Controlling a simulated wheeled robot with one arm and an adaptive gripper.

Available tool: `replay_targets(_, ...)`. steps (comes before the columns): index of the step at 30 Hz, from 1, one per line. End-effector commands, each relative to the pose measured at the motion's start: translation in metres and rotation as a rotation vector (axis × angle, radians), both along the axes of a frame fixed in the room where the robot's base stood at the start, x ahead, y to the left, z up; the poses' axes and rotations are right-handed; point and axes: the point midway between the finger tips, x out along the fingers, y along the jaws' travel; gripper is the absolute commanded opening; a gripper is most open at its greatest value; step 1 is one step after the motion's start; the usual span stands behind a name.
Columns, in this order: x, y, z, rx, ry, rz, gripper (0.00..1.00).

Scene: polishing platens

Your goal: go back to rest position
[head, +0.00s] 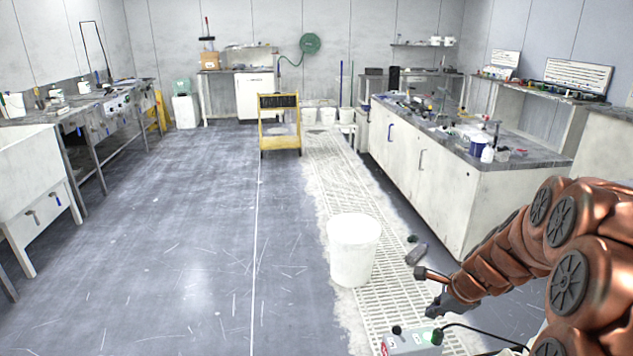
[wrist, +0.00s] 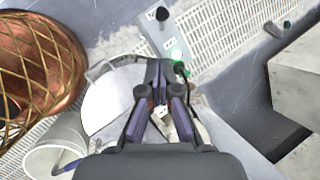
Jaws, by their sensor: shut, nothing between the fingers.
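My gripper (head: 440,308) is at the lower right in the head view, at the end of my copper-coloured arm, low above the grated floor strip. In the wrist view my gripper's fingers (wrist: 158,68) are shut together with nothing between them. A grey control box (head: 412,344) with a black knob, a green button and a red part sits just below the gripper in the head view. The box also shows beyond the fingertips in the wrist view (wrist: 172,38). Part of a round pale plate (wrist: 108,98) is left of the fingers.
A white bucket (head: 353,250) stands on the floor grating (head: 395,295), left of my gripper. A long cabinet bench (head: 455,190) runs along the right, cluttered on top. A sink and workbench line the left. A yellow cart (head: 280,128) stands farther back. The left floor is clear.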

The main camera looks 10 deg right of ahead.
Motion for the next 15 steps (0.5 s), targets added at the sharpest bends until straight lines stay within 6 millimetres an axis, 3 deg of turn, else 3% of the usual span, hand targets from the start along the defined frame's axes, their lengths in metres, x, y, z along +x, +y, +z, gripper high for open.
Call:
replay_targets(2, -0.002, 0.006, 0.006, -0.007, 0.0, 0.031, 0.0)
replay_targets(8, -0.027, 0.057, 0.045, -0.067, 0.009, 0.313, 0.0)
replay_targets(15, -0.087, 0.122, 0.093, -0.16, 0.037, 0.766, 0.0)
